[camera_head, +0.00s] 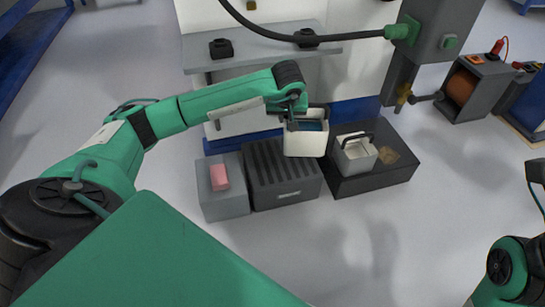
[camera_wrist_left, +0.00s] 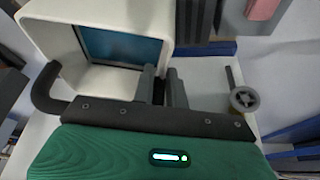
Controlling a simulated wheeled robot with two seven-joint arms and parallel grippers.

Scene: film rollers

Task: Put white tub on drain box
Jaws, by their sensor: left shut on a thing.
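The white tub (camera_head: 305,145) has an open top with blue inside. My left gripper (camera_head: 293,121) is shut on the tub at its rim. In the left wrist view the fingers (camera_wrist_left: 163,90) are at the edge of the tub (camera_wrist_left: 95,12). The drain box (camera_head: 262,180) is dark grey with a slotted top. The tub overlaps the right part of the drain box in the head view; I cannot tell whether it touches. Slots also show in the left wrist view (camera_wrist_left: 200,18). My right gripper is out of view.
A grey box with a pink block (camera_head: 219,177) stands left of the drain box. A black tray (camera_head: 345,187) on the right holds a light grey tub (camera_head: 355,155) with a dark handle. A grey shelf (camera_head: 260,51) stands behind. The floor in front is clear.

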